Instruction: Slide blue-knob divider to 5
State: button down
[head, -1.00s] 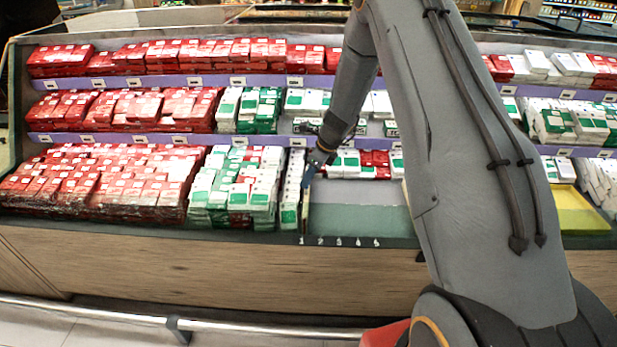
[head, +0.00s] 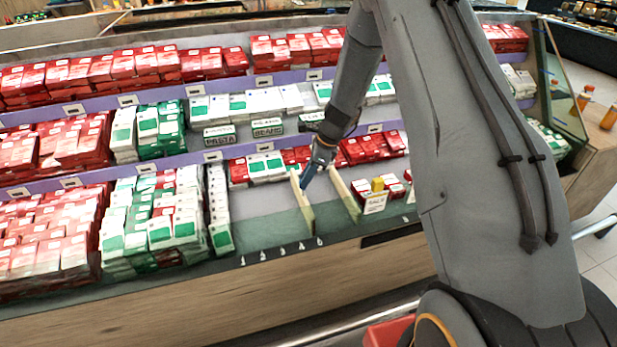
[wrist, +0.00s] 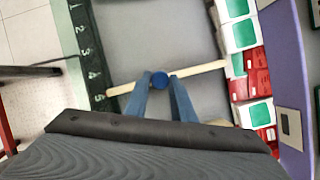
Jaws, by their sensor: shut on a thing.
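The divider (head: 302,205) is a thin pale beige panel standing in the bottom bay of the shelf. Its blue knob (wrist: 159,79) sits between the blue fingers of my gripper (wrist: 161,84) in the wrist view, and the fingers are shut on it. The gripper also shows at the top of the divider in the head view (head: 307,177), where the knob is hard to make out. White numbers 1 to 5 run along the dark green front strip (wrist: 77,48). The divider's front end lies between 4 and 5, closer to 5 in the wrist view.
A second pale divider (head: 345,196) stands to the right, with a yellow block (head: 377,184) and a sale sign (head: 375,203) beyond it. Red and white boxes line the back.

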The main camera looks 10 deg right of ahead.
jog(key=shift+w+d, duration=0.1)
jog(key=shift+d, duration=0.45)
jog(key=c, duration=1.5)
grip_release()
jog(key=shift+d, duration=0.2)
jog(key=shift+a, duration=0.2)
jog(key=b+v, duration=0.1)
jog(key=v, duration=0.7)
